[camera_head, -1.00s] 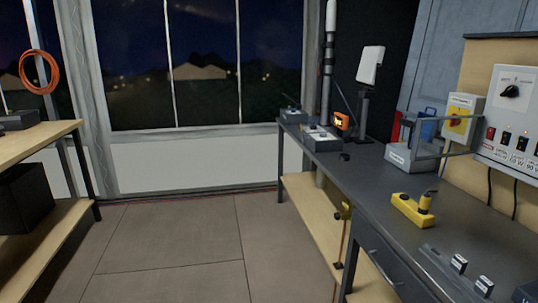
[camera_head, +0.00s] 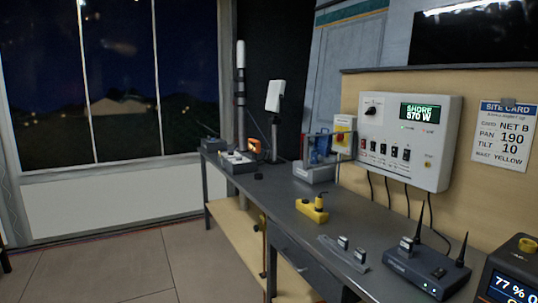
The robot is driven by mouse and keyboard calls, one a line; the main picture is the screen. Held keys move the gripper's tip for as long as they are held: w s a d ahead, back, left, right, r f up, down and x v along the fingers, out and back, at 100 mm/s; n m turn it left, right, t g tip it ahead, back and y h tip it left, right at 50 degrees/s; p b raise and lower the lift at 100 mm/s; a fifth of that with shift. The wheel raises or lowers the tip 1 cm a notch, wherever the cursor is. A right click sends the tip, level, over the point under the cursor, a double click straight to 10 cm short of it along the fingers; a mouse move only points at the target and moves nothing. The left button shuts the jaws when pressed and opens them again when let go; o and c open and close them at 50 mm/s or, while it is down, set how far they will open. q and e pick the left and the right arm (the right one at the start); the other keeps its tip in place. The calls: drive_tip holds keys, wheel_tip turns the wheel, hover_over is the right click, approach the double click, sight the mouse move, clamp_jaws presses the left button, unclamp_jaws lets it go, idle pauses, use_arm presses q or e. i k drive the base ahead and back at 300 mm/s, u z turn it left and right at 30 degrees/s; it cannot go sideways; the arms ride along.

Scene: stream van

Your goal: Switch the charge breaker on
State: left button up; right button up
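A white power panel (camera_head: 410,138) is mounted on the wooden backboard at the right. Its lit display (camera_head: 423,112) reads "SHORE 570 W". A black rotary knob (camera_head: 371,111) sits at its upper left. Below is a row of several small breaker switches (camera_head: 386,149), one reddish at the left end and the others dark. Their labels are too small to read, so I cannot tell which is the charge breaker or how it is set. Neither of my grippers shows in the view.
A dark bench (camera_head: 290,205) runs below the panel. On it are a yellow device (camera_head: 312,210), a router with antennas (camera_head: 425,270), a clear-sided box (camera_head: 314,172) and a battery unit (camera_head: 510,272) at the right corner. The floor (camera_head: 120,270) at the left is clear.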

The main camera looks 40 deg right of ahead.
sight(406, 152)
drive_tip(key=u, duration=0.25)
drive_tip(key=k, duration=0.5)
drive_tip(key=u, duration=0.5)
drive_tip(key=i, duration=2.8)
drive_tip(key=z, duration=1.15)
drive_tip(key=i, duration=2)
drive_tip(key=z, duration=2.65)
drive_tip(key=i, duration=1.4)
drive_tip(key=z, duration=0.95)
drive_tip(key=i, duration=0.3)
drive_tip(key=z, duration=0.05)
